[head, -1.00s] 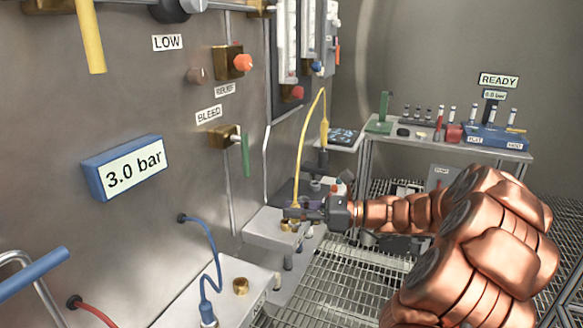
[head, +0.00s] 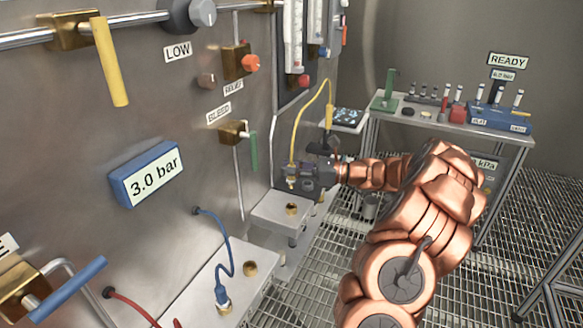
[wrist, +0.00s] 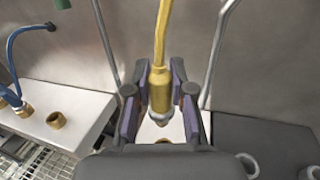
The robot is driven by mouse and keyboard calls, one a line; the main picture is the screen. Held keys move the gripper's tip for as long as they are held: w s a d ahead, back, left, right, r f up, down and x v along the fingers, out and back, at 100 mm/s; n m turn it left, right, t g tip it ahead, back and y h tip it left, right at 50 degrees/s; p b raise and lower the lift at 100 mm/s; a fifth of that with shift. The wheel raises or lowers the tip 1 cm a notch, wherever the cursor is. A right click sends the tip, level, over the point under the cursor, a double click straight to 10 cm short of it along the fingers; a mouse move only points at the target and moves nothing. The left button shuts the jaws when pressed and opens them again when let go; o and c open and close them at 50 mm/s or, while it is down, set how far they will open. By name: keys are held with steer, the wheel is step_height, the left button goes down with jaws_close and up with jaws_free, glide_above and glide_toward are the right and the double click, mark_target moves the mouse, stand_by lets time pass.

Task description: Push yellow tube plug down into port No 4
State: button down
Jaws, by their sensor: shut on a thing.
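My gripper (head: 293,180) is shut on the yellow tube plug (wrist: 160,88). In the wrist view the plug is upright between the fingers, with its silver tip pointing down. The yellow tube (head: 308,98) rises from the plug and arcs over to the right. In the head view the plug is held above a pale ledge (head: 268,211) with a brass port (head: 292,209), apart from it. A bit of brass shows under the plug tip in the wrist view, mostly hidden by the gripper. No port number is readable.
A nearer ledge (head: 205,285) carries another open brass port (head: 250,268) and a blue-hosed plug (head: 222,297) seated in a port. The steel wall panel stands to the left. A bench (head: 455,128) with small parts stands behind. Grating floor lies to the right.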

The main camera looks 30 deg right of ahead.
mark_target(292, 187)
steer(key=shift+r+p, duration=0.15)
steer(key=shift+p, duration=0.3)
steer(key=shift+f+b, duration=0.8)
steer(key=shift+f, duration=2.25)
steer(key=shift+p, duration=1)
steer(key=shift+f+b, duration=0.35)
steer(key=shift+f, duration=1.25)
steer(key=c, duration=0.9)
jaws_free()
steer(key=shift+c, duration=0.2)
steer(key=shift+s, duration=0.1)
steer(key=v, duration=1.2)
